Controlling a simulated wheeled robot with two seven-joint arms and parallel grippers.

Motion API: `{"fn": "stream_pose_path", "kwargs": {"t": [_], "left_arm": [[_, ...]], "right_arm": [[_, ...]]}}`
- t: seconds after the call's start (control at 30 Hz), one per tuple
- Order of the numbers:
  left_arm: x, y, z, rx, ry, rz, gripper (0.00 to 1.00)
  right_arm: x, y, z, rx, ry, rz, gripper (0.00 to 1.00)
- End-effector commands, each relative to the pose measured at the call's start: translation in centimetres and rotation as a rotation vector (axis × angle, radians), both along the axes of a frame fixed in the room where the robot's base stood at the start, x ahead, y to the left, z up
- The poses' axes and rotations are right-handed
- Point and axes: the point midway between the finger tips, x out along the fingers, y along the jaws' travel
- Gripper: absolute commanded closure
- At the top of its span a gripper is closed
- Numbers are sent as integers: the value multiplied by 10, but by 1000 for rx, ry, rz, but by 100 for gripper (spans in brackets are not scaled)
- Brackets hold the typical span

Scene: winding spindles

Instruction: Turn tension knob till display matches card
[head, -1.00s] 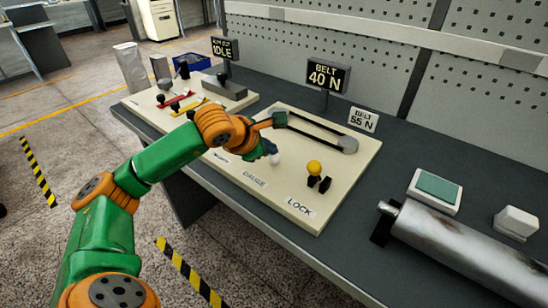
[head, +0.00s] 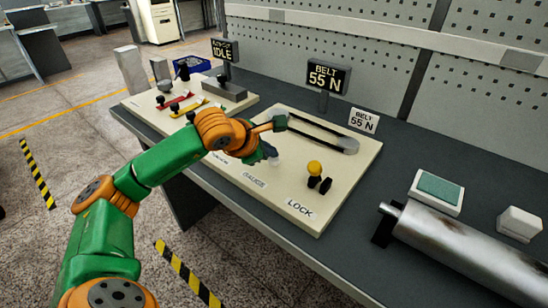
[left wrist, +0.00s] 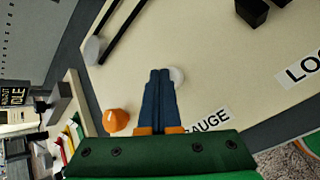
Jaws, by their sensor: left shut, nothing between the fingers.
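The belt display (head: 328,77) reads "BELT 55 N". The card (head: 363,120) on the panel's back edge also reads "BELT 55 N". My left gripper (head: 270,151) is over the cream panel (head: 345,180), pointing down near the GAUGE label (head: 254,180). In the left wrist view its blue fingers (left wrist: 159,75) are together with nothing between them. A white round part (left wrist: 177,77) sits right beside the fingertips. An orange knob (left wrist: 116,120) stands to their left; the arm hides it in the head view. Which knob is for tension I cannot read. My right gripper is not in view.
A yellow-balled lever (head: 314,168) stands behind the LOCK label (head: 299,208). A belt (head: 315,132) runs along the panel's back. A metal roller (head: 460,250) and a green-topped box (head: 437,188) lie to the right. A second display (head: 222,50) reads "IDLE".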

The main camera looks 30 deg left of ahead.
Motion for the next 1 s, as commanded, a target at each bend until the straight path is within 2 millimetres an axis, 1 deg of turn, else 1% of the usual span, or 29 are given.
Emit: {"fn": "stream_pose_path", "kwargs": {"t": [0.13, 0.43, 0.77, 1.0], "left_arm": [[0, 0, -3, 0, 1, 0, 100], [0, 0, -1, 0, 1, 0, 100], [0, 0, 17, 0, 0, 0, 100], [0, 0, 16, 0, 0, 0, 100]], "right_arm": [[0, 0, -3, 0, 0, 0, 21], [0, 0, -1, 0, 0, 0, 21], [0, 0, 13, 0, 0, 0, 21], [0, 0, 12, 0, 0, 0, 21]]}}
